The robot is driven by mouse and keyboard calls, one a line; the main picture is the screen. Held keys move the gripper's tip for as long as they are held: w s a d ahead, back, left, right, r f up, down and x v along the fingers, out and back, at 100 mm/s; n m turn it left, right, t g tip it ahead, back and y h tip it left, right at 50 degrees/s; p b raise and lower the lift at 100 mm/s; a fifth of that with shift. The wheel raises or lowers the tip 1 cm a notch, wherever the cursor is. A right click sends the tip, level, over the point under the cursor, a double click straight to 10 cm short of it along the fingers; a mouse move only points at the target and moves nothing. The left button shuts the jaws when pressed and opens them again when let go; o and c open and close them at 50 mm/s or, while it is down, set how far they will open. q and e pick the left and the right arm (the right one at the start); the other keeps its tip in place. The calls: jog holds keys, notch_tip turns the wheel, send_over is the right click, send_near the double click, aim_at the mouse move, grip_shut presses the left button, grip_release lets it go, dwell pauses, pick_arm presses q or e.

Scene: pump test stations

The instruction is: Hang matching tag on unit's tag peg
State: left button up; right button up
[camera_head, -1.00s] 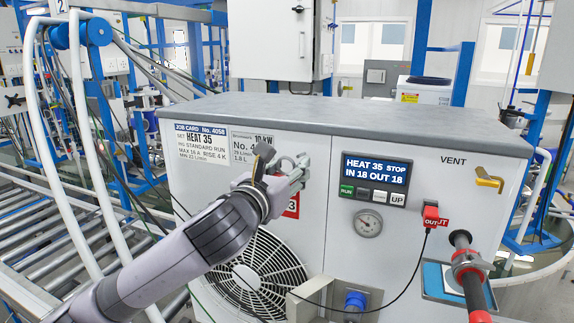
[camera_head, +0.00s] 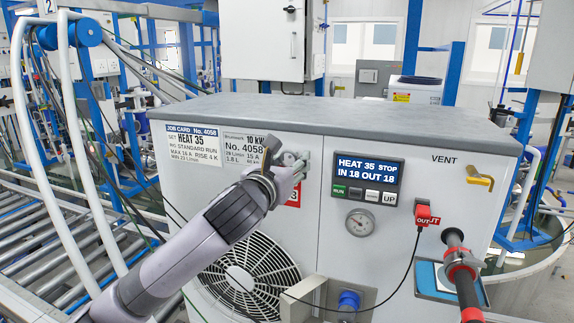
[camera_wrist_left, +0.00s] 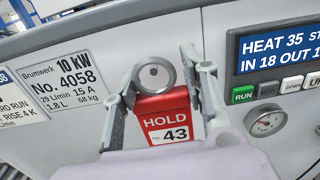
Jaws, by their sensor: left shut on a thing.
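My left gripper (camera_head: 292,166) is at the front of the white pump unit (camera_head: 330,160), just right of its nameplate. In the left wrist view its two fingers (camera_wrist_left: 162,72) are on either side of a red and white tag (camera_wrist_left: 168,120) that reads HOLD No. 43. The gripper is shut on this tag. A round grey disc (camera_wrist_left: 153,74) shows above the tag, between the fingers; I cannot tell whether it is the peg's end. The nameplate (camera_head: 250,150) reads No. 4058. My right gripper is not in view.
A job card (camera_head: 194,140) on the unit reads No. 4058, HEAT 35. Right of the gripper are a display (camera_head: 367,174), a gauge (camera_head: 360,222), a red OUT plug (camera_head: 424,215) and a hose coupling (camera_head: 460,268). A fan grille (camera_head: 248,280) is below.

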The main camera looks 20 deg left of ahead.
pick_arm(q)
jog(key=w, duration=0.3)
jog(key=shift+f, duration=0.2)
jog(key=shift+f, duration=0.1)
jog(key=shift+f, duration=0.3)
dwell(0.6)
jog(key=shift+s+r, duration=0.1)
jog(key=shift+r, duration=0.1)
jog(key=shift+s+d+f, duration=0.1)
jog(key=shift+s+f, duration=0.05)
dwell(0.3)
